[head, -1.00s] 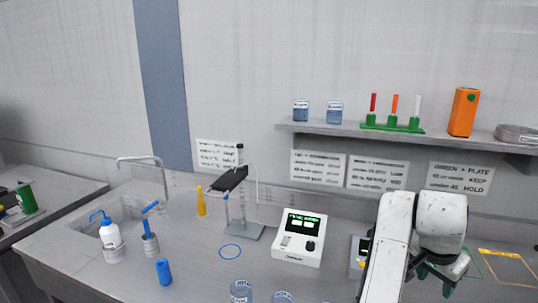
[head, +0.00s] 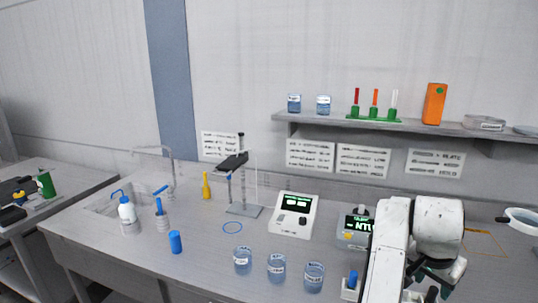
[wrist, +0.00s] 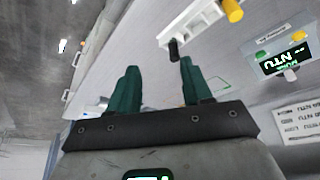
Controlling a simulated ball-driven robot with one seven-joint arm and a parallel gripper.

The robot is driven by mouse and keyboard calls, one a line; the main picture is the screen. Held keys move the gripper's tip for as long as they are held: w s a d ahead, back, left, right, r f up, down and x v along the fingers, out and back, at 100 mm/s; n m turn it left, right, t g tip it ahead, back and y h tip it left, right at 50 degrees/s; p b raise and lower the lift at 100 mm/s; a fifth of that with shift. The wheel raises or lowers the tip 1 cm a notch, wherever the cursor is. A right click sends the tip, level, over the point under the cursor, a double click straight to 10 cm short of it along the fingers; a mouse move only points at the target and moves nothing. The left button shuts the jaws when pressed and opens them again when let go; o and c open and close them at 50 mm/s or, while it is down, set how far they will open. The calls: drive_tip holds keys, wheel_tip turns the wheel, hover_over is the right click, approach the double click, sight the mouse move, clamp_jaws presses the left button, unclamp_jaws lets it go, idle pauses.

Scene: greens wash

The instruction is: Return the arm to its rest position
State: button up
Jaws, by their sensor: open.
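My white arm stands at the right of the head view, bent, with my gripper (head: 432,287) pointing down near the bench's front right. In the wrist view, the two green fingers of my gripper (wrist: 158,85) are spread apart with nothing between them. The fingertips are partly cut off by the lower edge of the head view.
Three labelled beakers (head: 276,267) stand at the bench front, left of my arm. A white meter (head: 293,215) and an NTU meter (head: 357,228) stand behind.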

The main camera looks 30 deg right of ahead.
drive_tip(key=s+a+f+n+t+b, duration=0.1)
drive_tip(key=s+a+f+n, duration=0.2)
drive_tip(key=a+f+n, duration=0.95)
drive_tip(key=s+a+f+n+y, duration=0.2)
drive_tip(key=s+a+f, duration=0.2)
drive_tip(key=a+f, duration=0.2)
drive_tip(key=s+a+f+n+y+b, duration=0.1)
drive_tip(key=s+a+f+n+y, duration=0.1)
drive_tip(key=s+a+f, duration=0.3)
drive_tip(key=a+f, duration=0.1)
drive_tip(key=a, duration=0.2)
drive_tip(key=shift+s+d, duration=0.1)
drive_tip(key=shift+c, duration=0.5)
